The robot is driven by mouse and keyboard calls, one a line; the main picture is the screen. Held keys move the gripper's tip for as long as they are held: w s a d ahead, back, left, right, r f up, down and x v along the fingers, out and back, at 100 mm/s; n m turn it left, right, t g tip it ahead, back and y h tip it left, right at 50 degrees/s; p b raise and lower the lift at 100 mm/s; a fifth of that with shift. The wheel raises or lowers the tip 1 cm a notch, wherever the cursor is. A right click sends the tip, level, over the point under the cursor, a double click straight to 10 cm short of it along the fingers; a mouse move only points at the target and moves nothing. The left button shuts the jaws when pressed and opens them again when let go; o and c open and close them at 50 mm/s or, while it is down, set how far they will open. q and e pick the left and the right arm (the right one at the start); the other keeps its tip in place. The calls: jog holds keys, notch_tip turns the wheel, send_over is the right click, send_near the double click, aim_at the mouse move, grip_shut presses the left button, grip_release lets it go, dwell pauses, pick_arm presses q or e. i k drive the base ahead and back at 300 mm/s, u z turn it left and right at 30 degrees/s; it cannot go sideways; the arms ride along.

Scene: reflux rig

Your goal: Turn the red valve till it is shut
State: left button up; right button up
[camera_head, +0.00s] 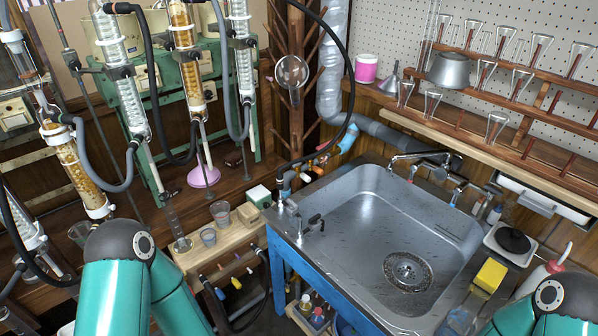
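Several small coloured valve handles show, but I cannot tell for sure which is the red valve. A reddish-orange handle (322,148) sits on the pipework at the wall behind the sink's left corner, beside a light blue one (348,138). More small handles, including a blue one (220,293) and a yellow one (236,283), sit under the front edge of the wooden shelf. How far any of them is turned is too small to tell. My teal arms show at the lower left and lower right; neither gripper is in view.
A steel sink (345,215) on a blue frame fills the middle right. Glass condensers (123,85) and dark hoses hang at the left. Small beakers (208,237) stand on the wooden shelf. A scale, yellow sponge (490,275) and bottles crowd the sink's right side.

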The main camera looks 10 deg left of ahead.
aim_at(320, 147)
jog(key=u, duration=1.15)
jog(key=i, duration=0.15)
jog(key=z, duration=3.1)
jog(key=k, duration=1.15)
jog(key=u, duration=3.05)
jog(key=k, duration=0.1)
jog(key=z, duration=1.4)
jog(key=i, duration=1)
jog(key=z, duration=0.05)
